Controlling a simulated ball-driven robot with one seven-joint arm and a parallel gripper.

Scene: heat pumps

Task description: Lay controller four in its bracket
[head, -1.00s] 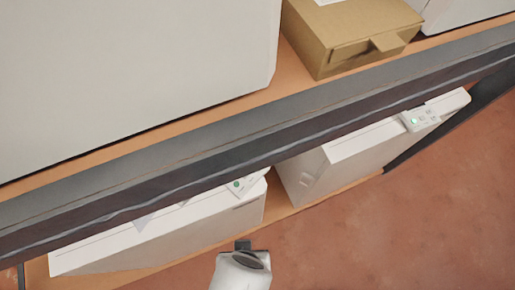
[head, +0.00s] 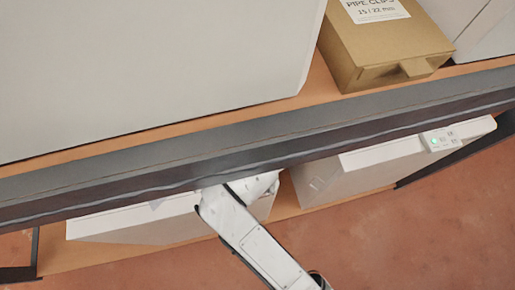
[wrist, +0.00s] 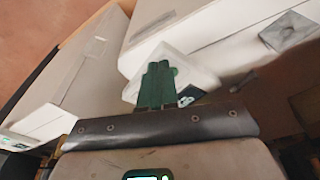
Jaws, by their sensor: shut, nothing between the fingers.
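My gripper (wrist: 158,72) shows in the wrist view, its green fingers together with nothing between them. Just behind the fingers is a white controller (wrist: 198,78) with a small dark display, partly covered by them; I cannot tell whether they touch. It lies against a white heat pump unit (wrist: 225,35). A dark square patch (wrist: 290,32) is on that unit; I cannot tell whether it is a bracket. In the head view my arm covers this controller's area. No controller number is readable.
The upper shelf's dark edge (head: 150,185) overhangs the lower units. A cardboard box (head: 385,50) and a large white unit (head: 150,70) stand on the upper shelf. The left lower unit (head: 130,222) is partly behind my arm. Red floor lies clear in front.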

